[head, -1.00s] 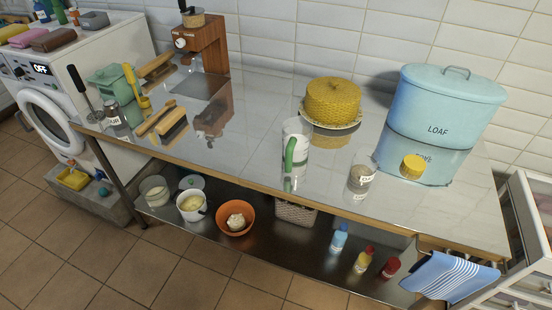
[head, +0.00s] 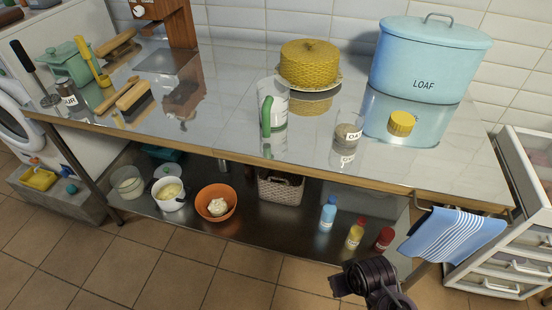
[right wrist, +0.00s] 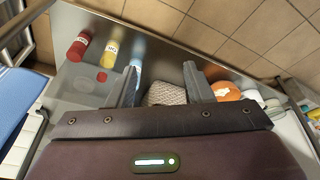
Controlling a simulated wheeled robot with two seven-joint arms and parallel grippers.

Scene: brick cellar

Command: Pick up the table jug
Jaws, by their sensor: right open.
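The table jug (head: 281,108) is a clear, pale jug with a green handle on its near side. It stands upright on the shiny metal table (head: 225,120), in front of the yellow cake cover. My right arm enters the head view at the bottom, below and to the right of the jug, and its fingertips cannot be made out there. In the right wrist view my right gripper (right wrist: 165,82) has its two fingers apart with nothing held between them. The jug does not show clearly in that view. My left gripper is not in view.
A jar (head: 347,138) with a label stands right of the jug, and a yellow lid (head: 401,123) lies by the blue loaf bin (head: 428,62). Behind is the yellow cake cover (head: 311,63). A striped towel (head: 452,236) hangs at the front right corner.

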